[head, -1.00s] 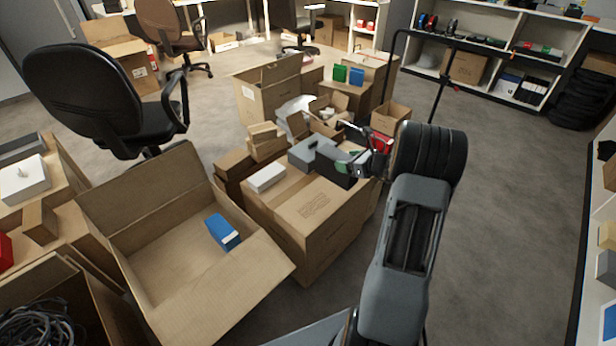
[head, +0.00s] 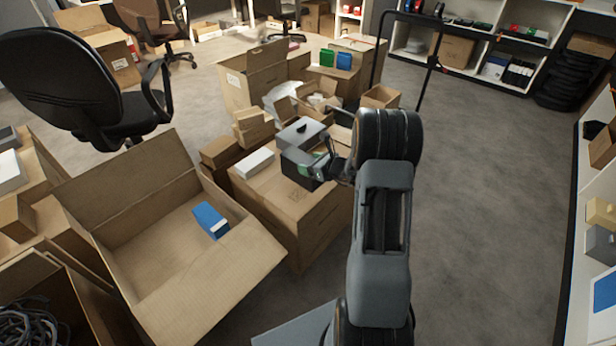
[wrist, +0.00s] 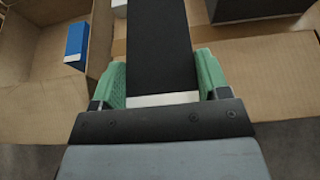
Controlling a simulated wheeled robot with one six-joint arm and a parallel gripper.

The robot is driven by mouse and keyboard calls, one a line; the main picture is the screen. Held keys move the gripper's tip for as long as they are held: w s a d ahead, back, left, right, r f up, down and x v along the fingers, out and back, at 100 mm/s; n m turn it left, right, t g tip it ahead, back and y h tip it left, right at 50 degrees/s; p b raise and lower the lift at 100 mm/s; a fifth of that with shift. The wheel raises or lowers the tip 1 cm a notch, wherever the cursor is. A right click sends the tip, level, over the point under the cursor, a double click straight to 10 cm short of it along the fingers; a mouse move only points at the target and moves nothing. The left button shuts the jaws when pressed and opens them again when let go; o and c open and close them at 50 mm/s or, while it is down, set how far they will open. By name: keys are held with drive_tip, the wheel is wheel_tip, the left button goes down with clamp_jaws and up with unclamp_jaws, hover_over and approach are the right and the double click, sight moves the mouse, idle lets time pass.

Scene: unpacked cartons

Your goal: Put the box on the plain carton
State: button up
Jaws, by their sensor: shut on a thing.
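My gripper (head: 312,168) is shut on a black box (head: 298,164) with a pale end strip. In the wrist view the black box (wrist: 160,45) stands between the two green finger pads. The brown closed carton (head: 310,224) is under the box; faint print shows on its top. I cannot tell whether the black box touches the carton top or hangs just above it. The carton's top (wrist: 265,75) also shows beneath the fingers in the wrist view.
A white box (head: 254,163) and a grey box (head: 300,132) share the carton top. An open carton (head: 150,255) holding a blue box (head: 210,220) stands at left. More small cartons (head: 253,127) are stacked behind. Grey floor (head: 470,200) is clear at right.

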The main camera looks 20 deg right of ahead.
drive_tip(key=shift+a+f, duration=0.4)
drive_tip(key=shift+f, duration=0.1)
drive_tip(key=shift+w+a+f+b, duration=0.1)
drive_tip(key=shift+f+b, duration=0.9)
drive_tip(key=shift+f, duration=0.55)
drive_tip(key=shift+f, duration=0.2)
drive_tip(key=o, duration=1.6)
drive_tip(key=shift+c, duration=0.2)
drive_tip(key=shift+r, duration=0.1)
